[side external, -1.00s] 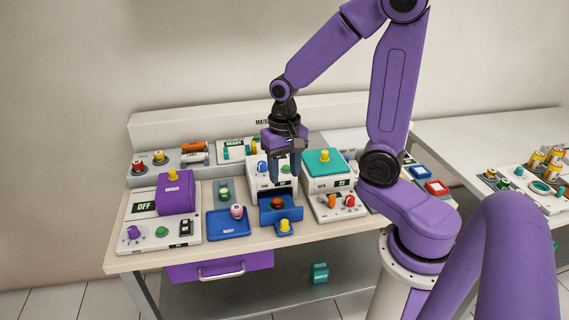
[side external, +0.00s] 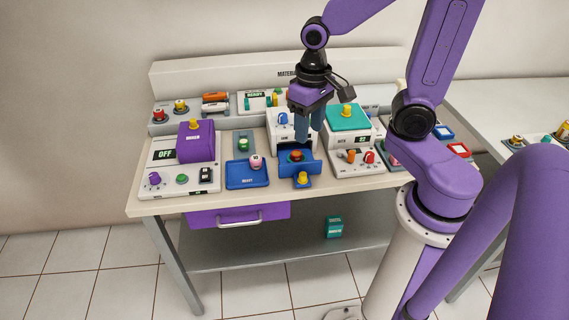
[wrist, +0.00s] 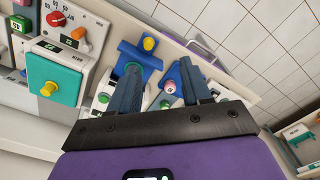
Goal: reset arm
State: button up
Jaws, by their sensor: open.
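My gripper (side external: 309,130) points down above the workbench, over the blue open-topped holder (side external: 299,168) that has a red knob-like piece (side external: 296,155) in it. In the wrist view, my gripper's two blue-grey fingers (wrist: 160,84) stand apart with nothing between them. The blue holder (wrist: 140,58) shows beyond them, with its yellow knob (wrist: 149,43). The gripper touches nothing that I can see. The white machine (side external: 281,137) behind it is partly hidden by the fingers.
A purple-topped OFF unit (side external: 160,180) and a blue tray (side external: 240,182) with a pink-and-white piece stand left. A teal-lidded unit (side external: 348,122) stands close right of the fingers. A purple drawer (side external: 200,218) hangs below the bench front (side external: 140,209). Space above the units is clear.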

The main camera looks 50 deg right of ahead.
jog(key=s+a+n, duration=0.2)
jog(key=s+n, duration=0.4)
jog(key=s, duration=0.1)
jog(key=s+a+r+n, duration=0.1)
jog(key=s+a+n, duration=0.1)
jog(key=s+n, duration=0.4)
jog(key=shift+s+a+r+n, duration=0.25)
jog(key=shift+s+n, duration=0.15)
jog(key=shift+n, duration=0.3)
dwell(0.9)
